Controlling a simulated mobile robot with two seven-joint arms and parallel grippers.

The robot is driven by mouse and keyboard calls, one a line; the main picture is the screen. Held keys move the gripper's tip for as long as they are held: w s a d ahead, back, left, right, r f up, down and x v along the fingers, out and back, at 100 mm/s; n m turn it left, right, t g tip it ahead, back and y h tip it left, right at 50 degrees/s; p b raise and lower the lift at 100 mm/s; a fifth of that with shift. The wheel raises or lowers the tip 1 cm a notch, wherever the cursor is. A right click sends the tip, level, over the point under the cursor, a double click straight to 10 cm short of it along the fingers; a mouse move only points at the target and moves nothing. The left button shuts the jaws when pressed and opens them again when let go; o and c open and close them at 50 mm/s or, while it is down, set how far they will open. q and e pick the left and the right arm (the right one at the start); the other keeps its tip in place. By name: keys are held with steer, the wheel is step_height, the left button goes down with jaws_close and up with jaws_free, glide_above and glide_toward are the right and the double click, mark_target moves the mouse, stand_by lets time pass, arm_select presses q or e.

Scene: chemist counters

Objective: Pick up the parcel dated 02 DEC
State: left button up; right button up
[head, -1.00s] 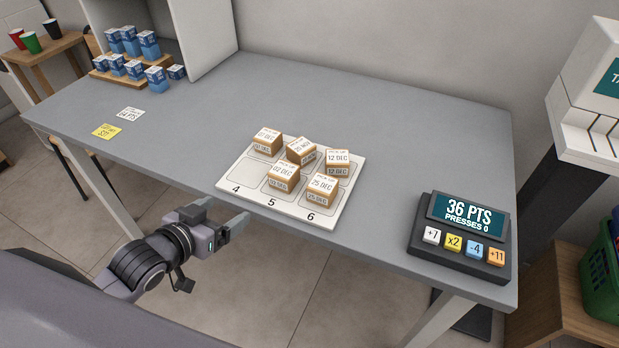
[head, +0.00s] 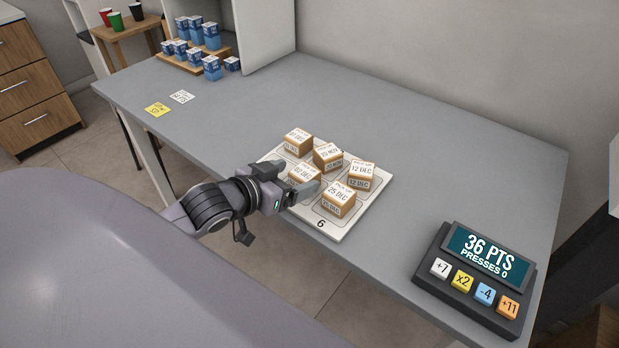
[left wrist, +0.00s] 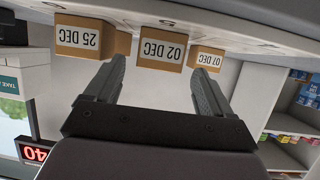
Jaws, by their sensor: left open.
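The parcel dated 02 DEC (head: 303,173) is a small brown box with a white label, standing on the white numbered board (head: 357,219). My left gripper (head: 300,184) is open and low at the board's front edge, partly covering that parcel in the head view. In the left wrist view, which is upside down, the 02 DEC parcel (left wrist: 161,49) lies ahead, roughly centred between the fingertips (left wrist: 158,67). The fingers appear just short of it, and nothing is held. My right gripper is not in view.
The 25 DEC parcel (head: 339,201) stands close on the right. A 12 DEC parcel (head: 361,174) and two others (head: 327,156) (head: 298,139) stand behind. A points console (head: 475,275) reading 36 PTS sits at the right. Blue-and-white boxes (head: 196,45) stand far left.

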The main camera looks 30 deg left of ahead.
mark_target(310, 172)
arm_select(q)
steer(key=shift+x, duration=3.1)
steer(key=shift+s+d+f, duration=0.1)
steer(key=c, duration=1.1)
